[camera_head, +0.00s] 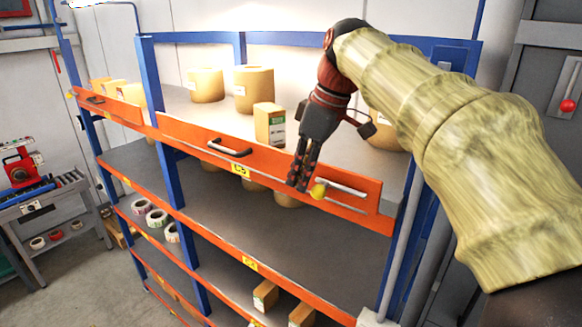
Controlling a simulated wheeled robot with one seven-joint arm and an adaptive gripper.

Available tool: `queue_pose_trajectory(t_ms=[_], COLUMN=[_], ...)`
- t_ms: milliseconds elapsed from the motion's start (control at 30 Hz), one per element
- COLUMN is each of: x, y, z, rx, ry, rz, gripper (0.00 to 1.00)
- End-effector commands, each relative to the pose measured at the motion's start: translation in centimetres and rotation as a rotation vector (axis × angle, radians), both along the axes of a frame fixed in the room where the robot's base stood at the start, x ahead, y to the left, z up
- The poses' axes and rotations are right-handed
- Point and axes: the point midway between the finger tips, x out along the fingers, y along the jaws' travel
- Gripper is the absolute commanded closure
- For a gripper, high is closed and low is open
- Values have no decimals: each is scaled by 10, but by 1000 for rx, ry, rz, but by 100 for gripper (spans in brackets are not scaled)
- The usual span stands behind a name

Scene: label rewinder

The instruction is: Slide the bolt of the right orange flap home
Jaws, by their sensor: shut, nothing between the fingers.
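The right orange flap (268,168) runs along the front edge of the top shelf. It has a dark handle (229,148) and a yellow label. Its bolt is a grey rod (346,190) at the flap's right end, with a yellow knob (319,191) at the rod's left side. My gripper (300,183) points down in front of the flap, just left of the yellow knob. Its fingers are shut and hold nothing. I cannot tell whether a finger touches the knob. The far end of the bolt and its catch are too small to make out.
The left orange flap (108,107) is beyond a blue upright (151,75). Brown rolls (253,88) and a carton (269,124) stand on the top shelf behind the right flap. Lower shelves hold tape rolls and boxes. Floor at the lower left is clear.

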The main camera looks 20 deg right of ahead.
Motion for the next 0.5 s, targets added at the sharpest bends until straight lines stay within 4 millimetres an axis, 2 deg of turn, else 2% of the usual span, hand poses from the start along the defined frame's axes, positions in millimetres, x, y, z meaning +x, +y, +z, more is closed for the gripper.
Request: queue_pose_trajectory(t_ms=[133,500], x=[-6,-7], y=[-6,-8], z=[2,2], rx=[1,1], ry=[1,1], rz=[-1,0], gripper=[100,100])
